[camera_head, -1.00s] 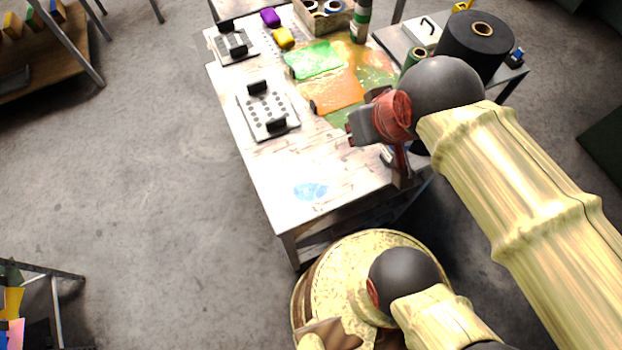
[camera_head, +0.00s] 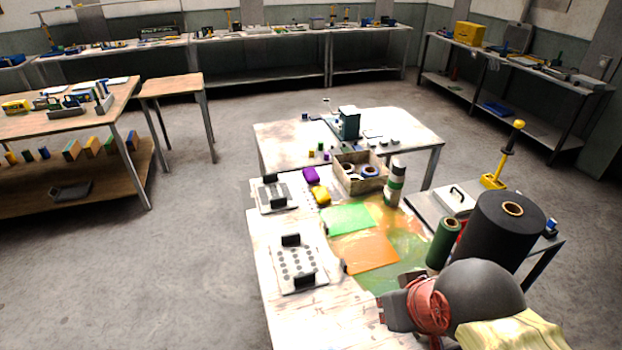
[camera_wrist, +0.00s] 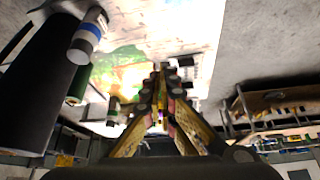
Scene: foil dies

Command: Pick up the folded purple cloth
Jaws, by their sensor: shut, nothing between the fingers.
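In the head view my wrist is at the bottom right, over the near right part of the table, well away from the purple cloth. The fingertips are not clear there. I cannot make out the purple cloth for certain in the wrist view.
A box of rolls (camera_head: 360,180) and a striped bottle (camera_head: 394,184) stand right of the cloths. Green (camera_head: 350,219) and orange (camera_head: 365,253) sheets lie nearer. Two black-clamped plates (camera_head: 297,264) line the left side. A large black roll (camera_head: 500,232) stands at right.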

